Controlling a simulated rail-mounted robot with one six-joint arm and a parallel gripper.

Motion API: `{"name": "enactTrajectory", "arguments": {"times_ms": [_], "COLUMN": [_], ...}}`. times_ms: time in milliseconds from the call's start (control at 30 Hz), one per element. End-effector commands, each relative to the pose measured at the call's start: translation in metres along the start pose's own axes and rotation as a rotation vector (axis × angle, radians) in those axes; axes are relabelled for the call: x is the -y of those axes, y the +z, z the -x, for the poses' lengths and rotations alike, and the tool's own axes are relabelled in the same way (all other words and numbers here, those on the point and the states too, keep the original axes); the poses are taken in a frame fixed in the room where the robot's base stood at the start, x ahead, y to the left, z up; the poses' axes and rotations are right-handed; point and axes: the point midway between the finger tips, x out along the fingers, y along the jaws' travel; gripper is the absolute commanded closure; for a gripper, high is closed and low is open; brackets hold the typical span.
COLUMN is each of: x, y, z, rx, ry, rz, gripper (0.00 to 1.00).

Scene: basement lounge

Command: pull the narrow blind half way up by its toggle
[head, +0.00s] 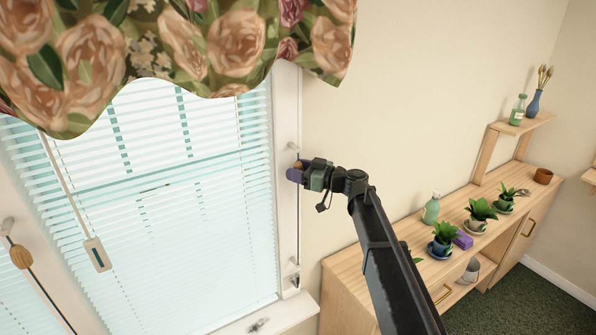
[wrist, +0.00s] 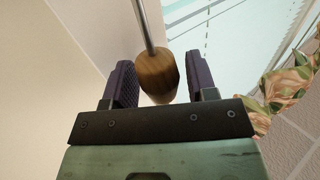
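A blind (head: 170,200) with pale slats hangs lowered in the window. A cord runs down the window's right frame, and a wooden toggle (wrist: 157,72) hangs on it. My gripper (head: 296,172) is at this toggle; in the wrist view my gripper (wrist: 163,82) is open, with the toggle between its two purple fingers and a small gap showing on the right. I cannot tell whether the left finger touches it. Another wooden toggle (head: 21,257) hangs on a cord at the far left, beside another blind (head: 22,300), only partly in view. Which blind is the narrow one is unclear.
A white rectangular pull (head: 97,254) hangs on a cord before the larger blind. A floral valance (head: 180,45) covers the window top. A wooden cabinet (head: 340,285) with potted plants and a green bottle (head: 431,208) stands right, below my arm.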

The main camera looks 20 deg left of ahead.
Motion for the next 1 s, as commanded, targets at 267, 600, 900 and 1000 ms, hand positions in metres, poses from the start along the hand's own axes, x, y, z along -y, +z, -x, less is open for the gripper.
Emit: {"name": "enactTrajectory", "arguments": {"times_ms": [267, 600, 900, 1000], "x": [0.000, 0.000, 0.001, 0.001], "y": [0.000, 0.008, 0.063, 0.089], "z": [0.000, 0.000, 0.001, 0.001], "rx": [0.000, 0.000, 0.001, 0.001], "ry": [0.000, 0.000, -0.001, -0.001], "rz": [0.000, 0.000, 0.001, 0.001], "gripper": [0.91, 1.00, 1.00, 1.00]}}
